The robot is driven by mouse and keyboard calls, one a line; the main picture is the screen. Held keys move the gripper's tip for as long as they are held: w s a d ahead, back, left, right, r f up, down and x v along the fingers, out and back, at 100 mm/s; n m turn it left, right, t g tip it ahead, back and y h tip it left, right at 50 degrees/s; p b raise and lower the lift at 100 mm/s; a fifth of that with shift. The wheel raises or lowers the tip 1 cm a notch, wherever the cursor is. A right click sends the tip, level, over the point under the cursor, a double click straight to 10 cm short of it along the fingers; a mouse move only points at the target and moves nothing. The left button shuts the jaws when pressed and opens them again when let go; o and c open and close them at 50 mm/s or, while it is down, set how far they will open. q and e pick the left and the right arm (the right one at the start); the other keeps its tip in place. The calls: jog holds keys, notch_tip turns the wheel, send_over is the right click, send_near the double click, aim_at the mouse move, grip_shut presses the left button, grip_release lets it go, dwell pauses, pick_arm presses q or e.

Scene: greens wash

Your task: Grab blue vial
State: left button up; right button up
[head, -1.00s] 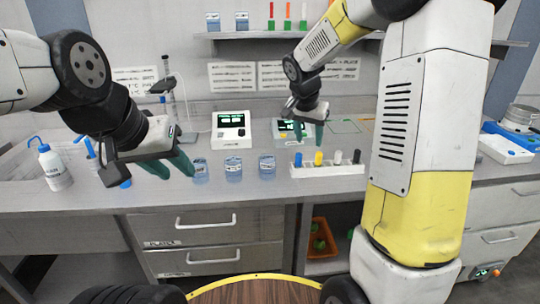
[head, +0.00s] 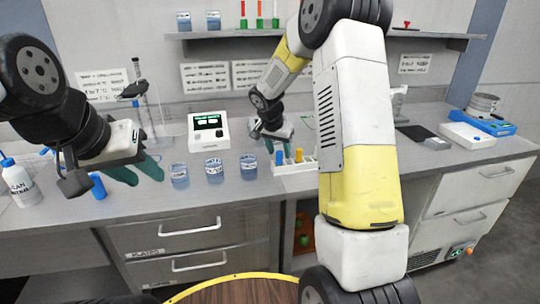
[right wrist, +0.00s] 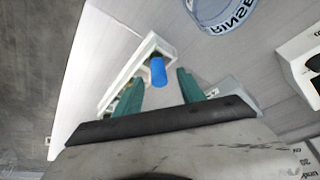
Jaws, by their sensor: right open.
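The blue vial (head: 279,158) stands upright in a white rack (head: 293,168) on the counter. In the right wrist view the blue vial (right wrist: 158,70) shows between the two green fingertips of my right gripper (right wrist: 160,77), nearer the middle of the gap. My right gripper (head: 277,143) is open, just above the left end of the rack, and not closed on anything. My left gripper (head: 137,170) is open and empty above the counter at the left.
Several labelled beakers (head: 214,170) stand left of the rack. A white device with a dark display (head: 208,131) is behind them. A wash bottle (head: 18,183) and a blue cylinder (head: 98,186) are near my left gripper. A shelf (head: 240,33) runs above; a blue tray (head: 494,126) is far right.

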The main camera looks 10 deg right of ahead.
grip_shut()
jog(key=shift+r, duration=0.1)
